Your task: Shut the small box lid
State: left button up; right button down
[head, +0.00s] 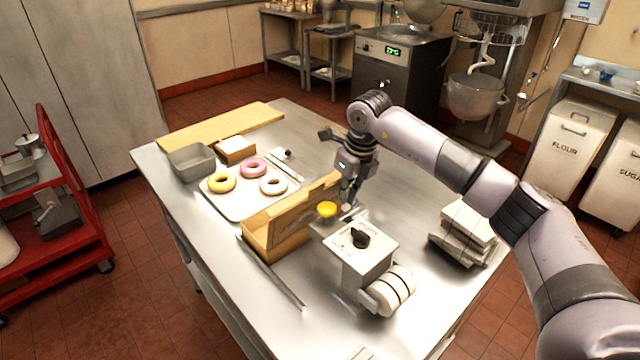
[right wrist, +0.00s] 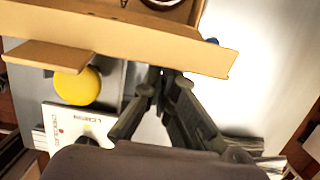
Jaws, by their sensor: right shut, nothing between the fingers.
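The small cardboard box (head: 285,245) stands on the steel table in the head view. Its lid (head: 308,203) is raised along the right side of the box. In the right wrist view the brown cardboard (right wrist: 130,42) crosses the top of the picture, with a flap (right wrist: 45,57) at left. My right gripper (head: 347,207) is shut and empty, low on the right side of the raised lid. Its fingertips (right wrist: 165,85) are close below the cardboard edge in the wrist view; whether they touch it I cannot tell. My left gripper is out of view.
A white machine (head: 366,262) with a black knob stands right of the box, and a yellow round thing (head: 327,209) is near it. A tray (head: 238,208) with three donuts lies left. A stack of pale boxes (head: 465,232) is at right.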

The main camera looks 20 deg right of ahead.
dwell(0.5)
jog(key=w+a, duration=0.2)
jog(key=w, duration=0.6)
jog(key=shift+a, duration=0.4)
dwell(0.6)
dwell(0.6)
notch_tip(320, 180, up, 6)
jog(key=p, duration=0.3)
dwell(0.4)
